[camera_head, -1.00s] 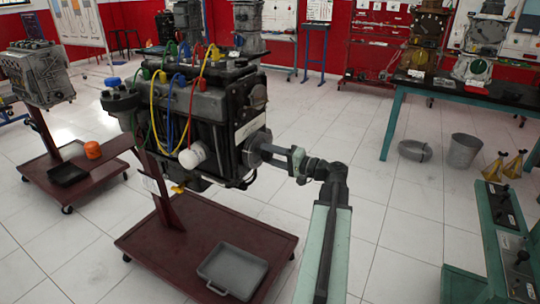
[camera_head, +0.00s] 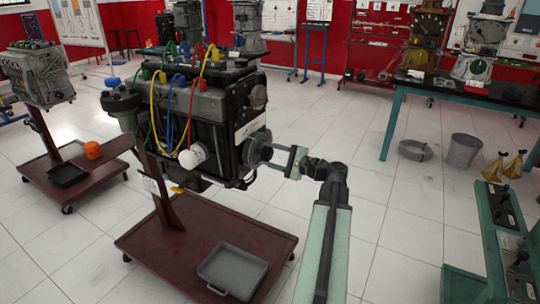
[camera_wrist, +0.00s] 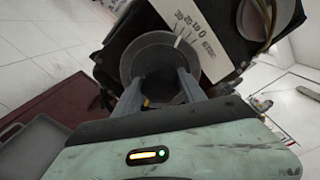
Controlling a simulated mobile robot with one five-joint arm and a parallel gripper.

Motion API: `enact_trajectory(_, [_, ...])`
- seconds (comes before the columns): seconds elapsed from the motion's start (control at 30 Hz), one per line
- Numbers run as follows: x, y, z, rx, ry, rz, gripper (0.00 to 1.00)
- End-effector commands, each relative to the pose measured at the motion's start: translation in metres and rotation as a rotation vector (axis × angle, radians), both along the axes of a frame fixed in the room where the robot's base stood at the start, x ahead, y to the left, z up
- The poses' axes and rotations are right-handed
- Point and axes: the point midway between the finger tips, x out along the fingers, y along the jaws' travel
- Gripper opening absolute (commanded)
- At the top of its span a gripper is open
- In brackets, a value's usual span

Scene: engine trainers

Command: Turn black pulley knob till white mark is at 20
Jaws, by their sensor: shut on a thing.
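The black pulley (camera_head: 254,151) is on the right end of the engine block (camera_head: 205,105). In the wrist view the pulley (camera_wrist: 128,62) is a dark round disc, with its knob (camera_wrist: 158,82) between my fingers. My gripper (camera_head: 272,156) reaches it from the right and is shut on the knob; it also shows in the wrist view (camera_wrist: 160,86). A white mark (camera_wrist: 178,42) is at the pulley's upper right edge. Beside it is a white scale plate (camera_wrist: 212,52) with numbers 30, 20, 10, 0.
The engine stands on a dark red wheeled stand (camera_head: 150,245) with a grey tray (camera_head: 232,272). A green-legged bench (camera_head: 396,110) and a bucket (camera_head: 463,150) are at the right. Coloured cables hang over the engine. The tiled floor between is clear.

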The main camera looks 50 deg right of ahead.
Motion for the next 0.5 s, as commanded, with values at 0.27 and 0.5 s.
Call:
enact_trajectory(0.27, [-0.0003,-0.0001,-0.0005,0.043,0.012,0.000,0.07])
enact_trajectory(0.5, [-0.0003,-0.0001,-0.0005,0.046,0.013,0.000,0.07])
